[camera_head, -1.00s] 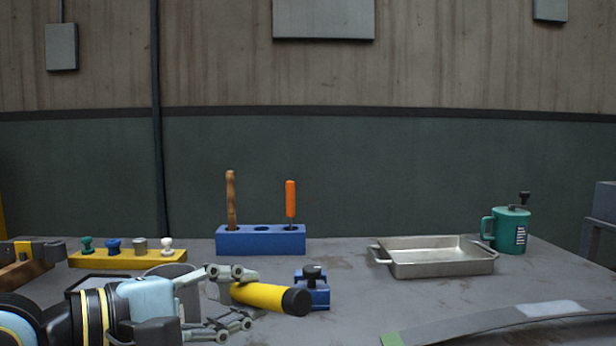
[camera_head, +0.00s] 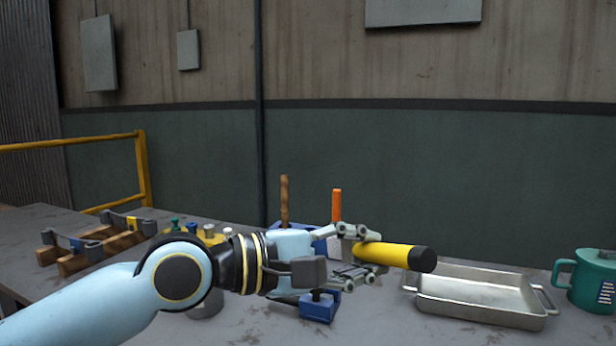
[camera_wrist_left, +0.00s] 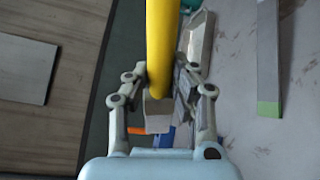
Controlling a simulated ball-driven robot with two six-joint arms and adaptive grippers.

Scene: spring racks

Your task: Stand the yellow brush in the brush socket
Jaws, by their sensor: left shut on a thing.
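The yellow brush (camera_head: 395,255) is a thick yellow cylinder with a black end cap. My left gripper (camera_head: 366,252) is shut on it near its left end and holds it above the table, nearly level, cap to the right. In the left wrist view the brush (camera_wrist_left: 162,45) runs up between the fingers. The blue block (camera_head: 320,244) stands behind the gripper and is largely hidden. A brown-handled tool (camera_head: 284,200) and an orange-handled tool (camera_head: 336,205) stand upright in it. Its middle hole, seen empty earlier, is now hidden. My right gripper is not in view.
A small blue device with a black knob (camera_head: 319,308) stands just below the gripper. A metal tray (camera_head: 480,310) and a green mug (camera_head: 590,280) are at the right. A yellow rack (camera_head: 205,236) and a wooden rack (camera_head: 120,240) stand at the left.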

